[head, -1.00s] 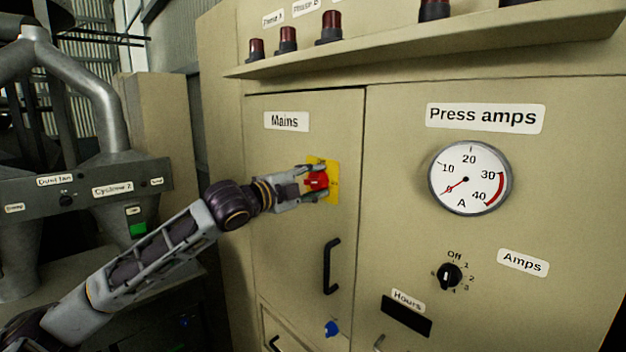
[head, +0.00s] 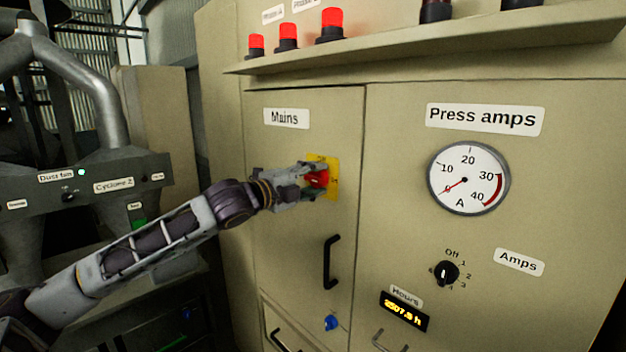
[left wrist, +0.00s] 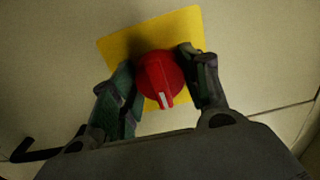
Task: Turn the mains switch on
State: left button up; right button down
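The mains switch is a red rotary knob (head: 316,179) on a yellow plate (head: 332,165), below the "Mains" label on a beige cabinet door. My left gripper (head: 318,180) is at the knob, with a finger on either side of it. In the left wrist view the red knob (left wrist: 160,76) sits between the two fingers (left wrist: 158,80) in front of the yellow plate (left wrist: 120,45). The fingers look closed in on the knob's sides. The knob's white mark points toward the lower part of that view. My right gripper is not in view.
Three lamps (head: 288,36) on the cabinet top glow red. The hours display (head: 404,312) is lit. A black door handle (head: 331,262) and blue knob (head: 331,322) are below the switch. The ammeter (head: 468,178) and amps selector (head: 446,273) are to the right.

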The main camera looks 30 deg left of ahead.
aim_at(311, 181)
pick_arm(q)
jog(key=o, duration=0.5)
jog(key=shift+s+a+f, duration=0.1)
jog(key=shift+s+a, duration=0.05)
jog(key=shift+a, duration=0.1)
jog(key=shift+s+a, duration=0.2)
jog(key=shift+s, duration=0.05)
jog(key=shift+s+a, duration=0.2)
jog(key=shift+s, duration=0.15)
jog(key=shift+s+d, duration=0.15)
jog(key=shift+s, duration=0.85)
jog(key=shift+v, duration=1.15)
